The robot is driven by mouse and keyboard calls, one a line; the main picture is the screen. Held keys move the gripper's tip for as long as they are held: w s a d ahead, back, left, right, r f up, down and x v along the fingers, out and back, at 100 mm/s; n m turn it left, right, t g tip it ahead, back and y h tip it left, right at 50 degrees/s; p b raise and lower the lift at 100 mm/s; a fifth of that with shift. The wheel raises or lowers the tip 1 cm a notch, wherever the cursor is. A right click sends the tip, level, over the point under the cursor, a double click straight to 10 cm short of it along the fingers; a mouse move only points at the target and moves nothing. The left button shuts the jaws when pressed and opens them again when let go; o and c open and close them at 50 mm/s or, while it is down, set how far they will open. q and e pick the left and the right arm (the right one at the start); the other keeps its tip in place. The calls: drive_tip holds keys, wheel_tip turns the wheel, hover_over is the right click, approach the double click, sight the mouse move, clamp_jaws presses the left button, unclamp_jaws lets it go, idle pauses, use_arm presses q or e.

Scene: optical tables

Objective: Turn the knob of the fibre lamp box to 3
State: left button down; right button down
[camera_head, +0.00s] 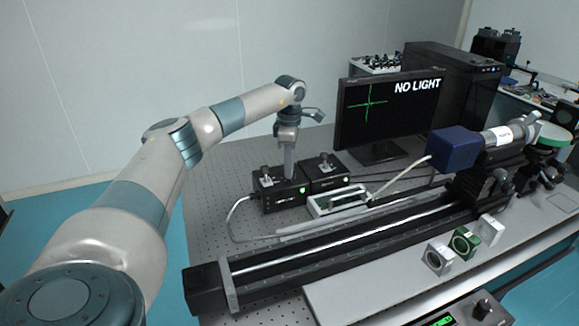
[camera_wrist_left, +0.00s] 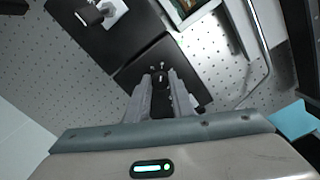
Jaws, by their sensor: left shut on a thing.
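Two similar black boxes with green lights stand side by side on the perforated table. The left box (camera_head: 283,196), with a pale cable at its front left, is under my left gripper (camera_head: 289,173); I take it as the fibre lamp box, though no label is readable. In the left wrist view, the fingers of my left gripper (camera_wrist_left: 161,88) point down at the box top and are shut on a small black knob (camera_wrist_left: 160,77). The fingers partly hide the knob, and its scale cannot be read. My right gripper is not in view.
The second black box (camera_head: 328,178) stands close on the right. A monitor (camera_head: 388,112) reading "NO LIGHT" is behind it. A white-framed tray (camera_head: 338,203), a long black rail (camera_head: 350,243) and the cable lie in front. The perforated table (camera_head: 225,175) is clear at left.

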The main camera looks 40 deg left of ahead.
use_arm(q)
drive_tip(key=shift+r+m, duration=0.1)
drive_tip(key=shift+m, duration=0.4)
drive_tip(key=c, duration=1.5)
unclamp_jaws()
drive_tip(key=shift+c, duration=0.2)
